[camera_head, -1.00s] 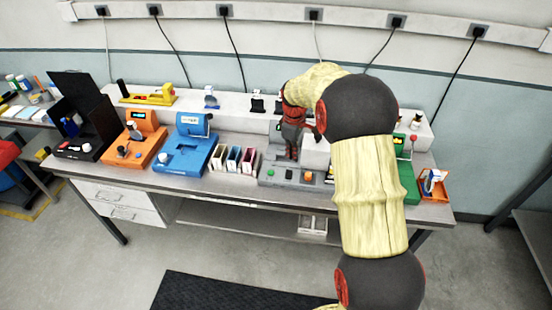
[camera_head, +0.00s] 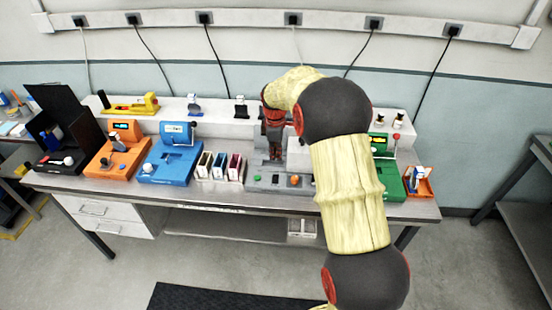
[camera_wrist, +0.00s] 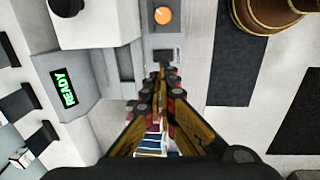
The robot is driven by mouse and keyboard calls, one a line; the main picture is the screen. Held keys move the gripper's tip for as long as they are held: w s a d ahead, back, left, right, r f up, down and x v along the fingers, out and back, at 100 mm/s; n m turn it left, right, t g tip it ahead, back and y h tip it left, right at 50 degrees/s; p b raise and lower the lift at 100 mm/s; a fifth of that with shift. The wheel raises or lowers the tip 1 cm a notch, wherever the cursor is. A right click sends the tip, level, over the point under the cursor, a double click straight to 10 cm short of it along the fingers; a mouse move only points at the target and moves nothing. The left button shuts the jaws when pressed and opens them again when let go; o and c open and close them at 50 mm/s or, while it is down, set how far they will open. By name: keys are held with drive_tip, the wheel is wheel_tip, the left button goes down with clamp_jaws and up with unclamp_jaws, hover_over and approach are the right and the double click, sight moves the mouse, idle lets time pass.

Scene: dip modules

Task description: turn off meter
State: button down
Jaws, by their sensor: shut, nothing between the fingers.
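A grey bench device (camera_head: 255,183), which may be the meter, stands right of centre on the bench. It has an orange knob (camera_head: 294,180), which also shows in the wrist view (camera_wrist: 163,15). A small dark switch or button (camera_wrist: 163,55) sits just below that knob in the wrist view. My gripper (camera_head: 272,157) is shut and empty, pointing down over the grey device. In the wrist view its fingertips (camera_wrist: 160,75) are close to the dark part; I cannot tell whether they touch. A green READY display (camera_wrist: 65,87) is lit. My arm hides part of the device's right side.
A blue device (camera_head: 172,170) and an orange device (camera_head: 116,160) stand to the left, with a cuvette rack (camera_head: 219,168) between the blue one and the grey one. A green device (camera_head: 392,180) and an orange tray (camera_head: 419,187) are on the right. A raised shelf (camera_head: 222,116) runs behind.

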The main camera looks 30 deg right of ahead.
sight(276, 180)
drive_tip(key=f, duration=0.4)
drive_tip(key=f+b, duration=0.1)
drive_tip(key=f, duration=0.2)
drive_tip(key=w+f, duration=0.1)
drive_tip(key=f, duration=0.3)
drive_tip(key=shift+w+d+f, duration=0.1)
drive_tip(key=shift+d+f, duration=0.25)
drive_tip(key=shift+d, duration=0.05)
drive_tip(key=shift+f, duration=0.1)
drive_tip(key=shift+w+d+f, duration=0.1)
drive_tip(key=shift+f, duration=0.2)
drive_tip(key=shift+s, duration=0.2)
drive_tip(key=shift+s+a, duration=0.5)
drive_tip(key=shift+s, duration=0.05)
